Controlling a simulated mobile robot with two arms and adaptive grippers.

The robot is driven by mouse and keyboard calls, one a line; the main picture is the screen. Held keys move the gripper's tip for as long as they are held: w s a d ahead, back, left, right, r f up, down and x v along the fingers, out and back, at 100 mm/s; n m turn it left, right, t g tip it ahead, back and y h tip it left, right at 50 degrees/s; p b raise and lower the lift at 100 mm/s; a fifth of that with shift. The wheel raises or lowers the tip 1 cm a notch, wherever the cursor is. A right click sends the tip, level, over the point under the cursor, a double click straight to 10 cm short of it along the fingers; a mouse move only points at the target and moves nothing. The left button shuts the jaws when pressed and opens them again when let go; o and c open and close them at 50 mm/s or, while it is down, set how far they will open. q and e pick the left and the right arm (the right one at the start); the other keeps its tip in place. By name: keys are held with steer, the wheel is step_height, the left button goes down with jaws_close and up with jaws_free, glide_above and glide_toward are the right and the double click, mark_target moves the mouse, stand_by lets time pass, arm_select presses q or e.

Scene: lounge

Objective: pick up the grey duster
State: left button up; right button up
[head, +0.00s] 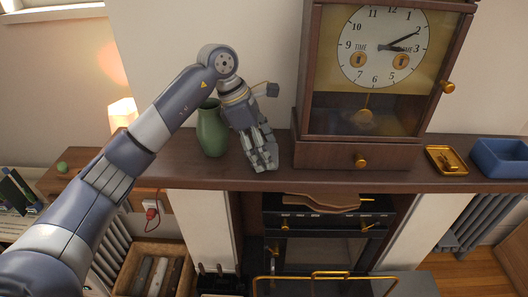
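I cannot make out a grey duster for certain in the head view. If it is on the mantel shelf (215,172), my gripper may hide it. My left arm reaches in from the left, over the shelf. My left gripper (263,160) points down at the shelf, between a green vase (211,130) and a wooden clock (359,155). Its fingers look close together, low at the shelf top. I cannot tell whether they are shut or hold anything. My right gripper is not in view.
The vase stands close to the left of my gripper, the clock close to the right. A brass tray (459,170) and a blue tray (503,167) are on the shelf at right. Below is a dark stove (325,250) with a brass rail. A wooden crate (183,262) stands lower left.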

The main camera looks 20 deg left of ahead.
arm_select(q)
step_height(320, 180, up, 8)
steer(key=b, duration=0.2)
steer(key=shift+r+b, duration=0.25)
steer(key=shift+b, duration=0.1)
steer(key=shift+r, duration=0.55)
